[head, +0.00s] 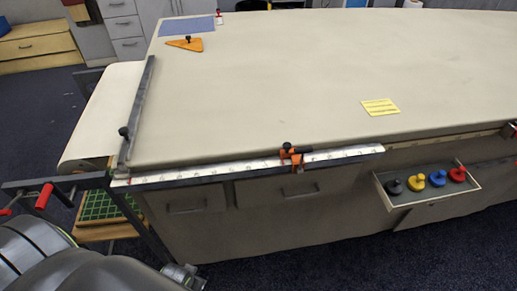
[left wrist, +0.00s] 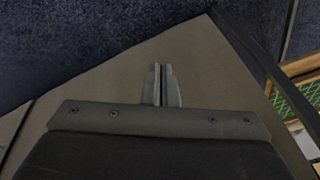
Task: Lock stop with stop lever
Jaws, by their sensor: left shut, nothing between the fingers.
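The stop (head: 296,160) is a small orange and dark clamp sitting on the ruler rail (head: 225,171) along the table's front edge. Its stop lever, with a black knob (head: 286,146), shows on top of it; the lever's exact position is too small to tell. My left gripper (left wrist: 162,70) is shut and empty in the left wrist view, with its fingertips together, and the stop is not in that view. I cannot make out the left gripper's fingers in the head view. My right gripper is not in view.
The cloth table (head: 260,80) is mostly bare, with a yellow card (head: 380,107) and an orange triangle (head: 186,44). A metal straightedge (head: 140,105) stands at the left end. An open drawer (head: 408,198) with coloured knobs juts out front. A green-gridded crate (head: 100,206) is below left.

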